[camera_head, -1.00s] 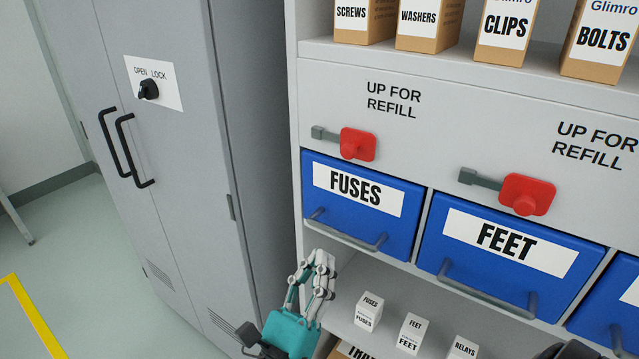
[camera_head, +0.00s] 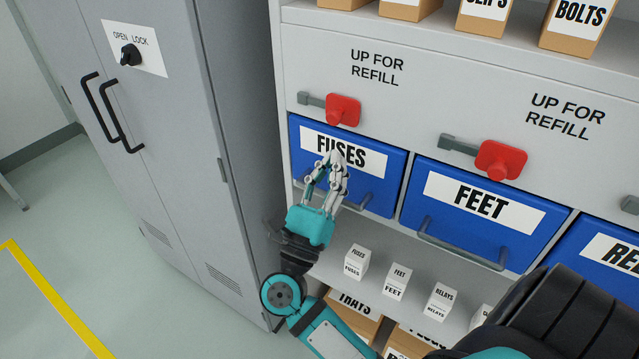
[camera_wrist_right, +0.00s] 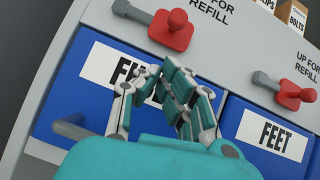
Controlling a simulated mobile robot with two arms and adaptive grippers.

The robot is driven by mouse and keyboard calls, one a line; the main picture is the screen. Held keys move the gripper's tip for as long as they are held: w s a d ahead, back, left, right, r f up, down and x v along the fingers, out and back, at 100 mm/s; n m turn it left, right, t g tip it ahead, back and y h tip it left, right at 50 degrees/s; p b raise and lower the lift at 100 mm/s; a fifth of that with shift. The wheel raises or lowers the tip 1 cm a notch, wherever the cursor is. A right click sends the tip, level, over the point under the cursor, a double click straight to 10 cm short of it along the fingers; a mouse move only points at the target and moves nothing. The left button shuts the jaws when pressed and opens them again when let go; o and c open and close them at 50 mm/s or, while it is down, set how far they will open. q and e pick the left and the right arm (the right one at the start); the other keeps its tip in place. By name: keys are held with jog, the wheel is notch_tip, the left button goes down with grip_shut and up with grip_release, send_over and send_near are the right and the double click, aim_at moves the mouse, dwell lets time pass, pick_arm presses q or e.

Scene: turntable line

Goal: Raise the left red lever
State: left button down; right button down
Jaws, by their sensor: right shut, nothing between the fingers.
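The left red lever (camera_head: 343,109) is on the grey panel above the blue FUSES bin. It lies about level, with its red knob at the right of a grey bar; it also shows in the wrist view (camera_wrist_right: 171,29). My right gripper (camera_head: 335,158) is shut and empty, in front of the FUSES label and below the lever. In the wrist view its fingertips (camera_wrist_right: 168,72) are just below the red knob, with a gap between them in the picture. My left gripper is not in view.
A second red lever (camera_head: 500,159) sits to the right above the FEET bin (camera_head: 440,215). The FUSES bin (camera_head: 300,157) has a grey handle. Small white boxes (camera_head: 356,262) stand on the shelf below. A grey cabinet (camera_head: 180,130) stands at the left.

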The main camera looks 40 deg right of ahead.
jog(key=shift+w+r+p, duration=0.15)
jog(key=shift+r+p, duration=0.25)
jog(key=shift+r, duration=0.55)
jog(key=shift+w+r+p, duration=0.15)
jog(key=shift+r+p, duration=0.25)
jog(key=shift+r, duration=0.5)
jog(key=shift+s+d+r+n+t+p, duration=0.1)
jog(key=shift+r+n+t+p, duration=0.2)
jog(key=shift+n+p, duration=0.35)
